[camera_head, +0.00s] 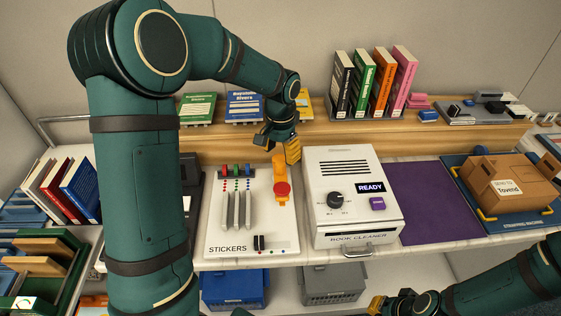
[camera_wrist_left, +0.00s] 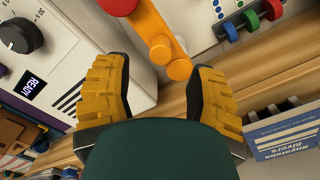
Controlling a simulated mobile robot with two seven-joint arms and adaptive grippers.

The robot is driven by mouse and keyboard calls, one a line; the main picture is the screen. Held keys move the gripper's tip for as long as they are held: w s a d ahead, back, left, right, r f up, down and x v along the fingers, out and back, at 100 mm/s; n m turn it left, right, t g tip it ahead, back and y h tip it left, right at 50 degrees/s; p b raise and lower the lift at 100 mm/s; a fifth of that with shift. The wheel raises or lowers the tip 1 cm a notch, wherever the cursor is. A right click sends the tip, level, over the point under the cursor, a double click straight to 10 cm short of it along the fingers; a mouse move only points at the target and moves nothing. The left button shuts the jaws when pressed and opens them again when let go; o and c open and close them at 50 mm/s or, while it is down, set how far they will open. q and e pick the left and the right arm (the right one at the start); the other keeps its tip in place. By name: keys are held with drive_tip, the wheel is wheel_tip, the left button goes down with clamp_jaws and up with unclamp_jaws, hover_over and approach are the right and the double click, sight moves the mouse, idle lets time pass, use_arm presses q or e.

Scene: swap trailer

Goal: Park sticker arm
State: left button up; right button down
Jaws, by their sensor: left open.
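The sticker arm (camera_head: 280,180) is orange with a red round knob and stands on the white STICKERS board (camera_head: 222,238), right of the sticker rolls and levers. My left gripper (camera_head: 278,147) is just behind and above the arm's far end, open and empty. In the left wrist view, the orange sticker arm (camera_wrist_left: 157,32) with its round ends lies just beyond the gap between the yellow fingertips of the left gripper (camera_wrist_left: 158,82); I cannot tell whether they touch it. My right gripper (camera_head: 385,304) is low at the bottom edge, partly cut off.
The white book cleaner (camera_head: 352,210), its display reading READY, stands close on the right. A purple mat (camera_head: 432,200) and a tray with a cardboard box (camera_head: 510,182) lie farther right. Books (camera_head: 372,82) stand on the wooden shelf behind. Blue and grey bins are below.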

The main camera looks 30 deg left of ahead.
sight(281, 163)
use_arm(q)
wheel_tip(281, 163, up, 7)
idle(0.3)
drive_tip(key=shift+f, duration=0.15)
idle(0.3)
